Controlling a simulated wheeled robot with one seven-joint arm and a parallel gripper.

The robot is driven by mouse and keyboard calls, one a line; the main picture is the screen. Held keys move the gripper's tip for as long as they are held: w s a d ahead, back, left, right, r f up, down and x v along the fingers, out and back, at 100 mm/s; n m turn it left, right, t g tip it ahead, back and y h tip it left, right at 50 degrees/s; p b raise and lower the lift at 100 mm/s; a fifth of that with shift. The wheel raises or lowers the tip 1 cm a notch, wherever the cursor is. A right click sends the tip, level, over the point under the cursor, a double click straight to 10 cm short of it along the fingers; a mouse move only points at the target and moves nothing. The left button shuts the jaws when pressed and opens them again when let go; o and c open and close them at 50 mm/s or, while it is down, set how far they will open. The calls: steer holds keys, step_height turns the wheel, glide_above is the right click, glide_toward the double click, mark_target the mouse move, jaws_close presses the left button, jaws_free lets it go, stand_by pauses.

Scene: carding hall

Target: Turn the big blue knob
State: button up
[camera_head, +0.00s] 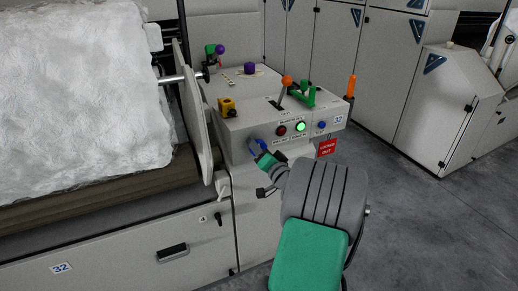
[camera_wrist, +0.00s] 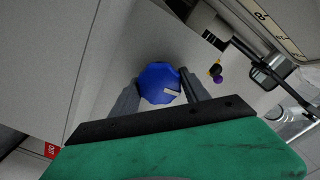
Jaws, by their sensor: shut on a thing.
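The big blue knob (camera_wrist: 159,83) sits between the two fingers of my gripper (camera_wrist: 158,95) in the wrist view. It is faceted, with a pale pointer mark at its lower right. My gripper is shut on it, one finger at each side. In the head view only a bit of the blue knob (camera_head: 254,145) shows on the front panel of the machine, left of the red button. There my gripper (camera_head: 260,149) meets the panel and partly hides the knob.
The panel also carries a red button (camera_head: 281,131), a lit green button (camera_head: 300,127) and a small blue button (camera_head: 322,125). Above stand an orange-topped lever (camera_head: 287,82) and a yellow block (camera_head: 227,106). A red sign (camera_head: 327,147) hangs right. White fibre (camera_head: 80,105) fills the left. Floor at right is clear.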

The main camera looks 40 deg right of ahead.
steer(key=o, duration=1.4)
steer(key=shift+c, duration=0.2)
steer(key=v, duration=0.7)
steer(key=shift+s, duration=0.4)
steer(key=shift+a, duration=0.2)
